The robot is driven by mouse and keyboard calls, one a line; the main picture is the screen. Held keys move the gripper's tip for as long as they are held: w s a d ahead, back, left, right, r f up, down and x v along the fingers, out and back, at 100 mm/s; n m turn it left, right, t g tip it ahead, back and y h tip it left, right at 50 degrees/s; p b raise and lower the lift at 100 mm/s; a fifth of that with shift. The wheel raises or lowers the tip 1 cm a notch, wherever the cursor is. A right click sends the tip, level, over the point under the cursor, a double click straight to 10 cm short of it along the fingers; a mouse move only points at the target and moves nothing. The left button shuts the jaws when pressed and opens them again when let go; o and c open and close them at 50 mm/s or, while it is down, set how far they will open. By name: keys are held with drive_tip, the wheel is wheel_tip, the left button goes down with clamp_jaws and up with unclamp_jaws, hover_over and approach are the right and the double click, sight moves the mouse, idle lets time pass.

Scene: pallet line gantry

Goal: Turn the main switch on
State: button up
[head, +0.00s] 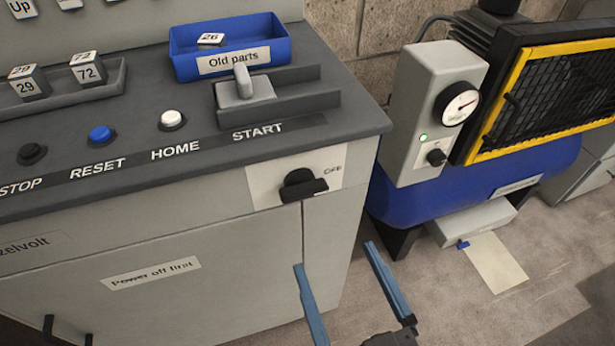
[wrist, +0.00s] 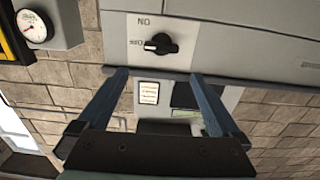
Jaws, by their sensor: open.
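The main switch (head: 303,185) is a black rotary knob on a pale plate at the right end of the grey cabinet's front. An OFF label is beside it. In the wrist view the knob (wrist: 160,44) shows with its handle's white mark toward the OFF label, and an ON label reads upside down near it. My gripper (head: 334,257) is open and empty, apart from the knob and below it in the head view. In the wrist view my gripper (wrist: 158,74) has its two blue fingers spread, with the knob beyond the tips, roughly between them sideways.
The console top has STOP, RESET and HOME buttons (head: 172,120), a START lever (head: 243,85) and a blue Old parts bin (head: 180,55). A blue compressor (head: 450,205) with a gauge box (head: 435,80) stands at right. Bare floor lies between cabinet and compressor.

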sight(306, 195)
drive_tip(key=p+x, duration=0.2)
drive_tip(key=x, duration=1)
drive_tip(key=shift+w+a+f+p, duration=0.15)
drive_tip(key=shift+a+p, duration=0.05)
drive_tip(key=shift+p, duration=0.2)
drive_tip(key=c, duration=1.1)
drive_tip(key=shift+o, duration=0.2)
